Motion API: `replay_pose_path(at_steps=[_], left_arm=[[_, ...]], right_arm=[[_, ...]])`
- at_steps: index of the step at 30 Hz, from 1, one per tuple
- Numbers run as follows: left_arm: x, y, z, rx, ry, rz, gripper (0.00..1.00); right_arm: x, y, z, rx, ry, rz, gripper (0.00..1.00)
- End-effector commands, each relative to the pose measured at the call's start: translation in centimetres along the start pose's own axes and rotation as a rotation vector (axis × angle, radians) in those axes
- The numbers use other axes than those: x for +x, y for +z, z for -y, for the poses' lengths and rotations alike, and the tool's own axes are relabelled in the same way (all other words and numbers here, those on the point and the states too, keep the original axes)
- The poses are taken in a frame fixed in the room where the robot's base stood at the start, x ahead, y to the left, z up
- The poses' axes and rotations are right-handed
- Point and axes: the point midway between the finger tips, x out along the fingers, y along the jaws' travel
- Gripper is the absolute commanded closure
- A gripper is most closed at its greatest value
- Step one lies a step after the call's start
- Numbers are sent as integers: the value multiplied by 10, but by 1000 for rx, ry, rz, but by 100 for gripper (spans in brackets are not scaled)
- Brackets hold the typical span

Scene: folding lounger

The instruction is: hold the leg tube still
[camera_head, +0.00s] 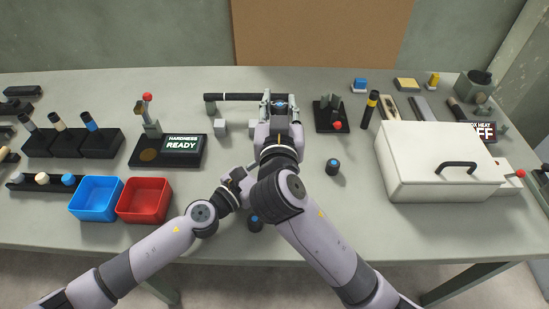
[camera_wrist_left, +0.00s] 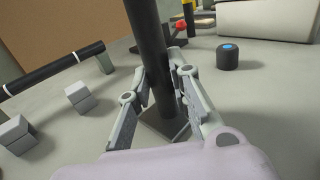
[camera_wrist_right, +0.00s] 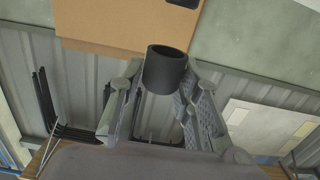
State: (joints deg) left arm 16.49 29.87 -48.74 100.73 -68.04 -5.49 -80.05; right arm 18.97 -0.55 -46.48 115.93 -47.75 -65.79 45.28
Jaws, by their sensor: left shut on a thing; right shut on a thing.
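A dark tube (camera_wrist_left: 152,45) stands close to upright in the left wrist view, above a dark square base (camera_wrist_left: 165,128). Its top runs out of that view. My left gripper (camera_wrist_left: 160,88) is shut on this tube, with one finger on each side. In the head view my right arm hides most of the left gripper. My right gripper (camera_head: 281,108) is at the back middle of the table. In the right wrist view it is shut on a dark cylinder (camera_wrist_right: 165,72) with an open, hollow end. I cannot tell if both grippers hold the same tube.
A black bar (camera_head: 235,97) lies level at the back, by two grey blocks. A blue-topped black cylinder (camera_head: 333,167) stands right of my right arm. A white lidded box (camera_head: 430,165) is at the right. Blue (camera_head: 95,200) and red (camera_head: 144,203) bins sit at the left.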

Motion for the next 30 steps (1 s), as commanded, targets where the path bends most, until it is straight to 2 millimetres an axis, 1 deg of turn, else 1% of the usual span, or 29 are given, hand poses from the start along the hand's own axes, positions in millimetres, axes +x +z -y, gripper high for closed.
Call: replay_pose_path(at_steps=[1, 7, 8, 18, 26, 30], left_arm=[[-2, -10, 2, -3, -4, -17, 100], [-2, -10, 2, -4, -4, -17, 100], [-2, -9, 2, -3, -4, -16, 80], [-1, -4, 1, -1, -1, -7, 58], [-1, -3, 0, -1, 0, -5, 58], [-4, -3, 0, -1, 0, -5, 58]], right_arm=[[0, 0, 0, 1, 0, 0, 100], [0, 0, 0, 0, 0, 0, 100], [0, 0, 0, 0, 0, 0, 100], [0, 0, 0, -1, 1, 0, 100], [0, 0, 0, -1, 1, 0, 100], [0, 0, 0, -1, 1, 0, 100]])
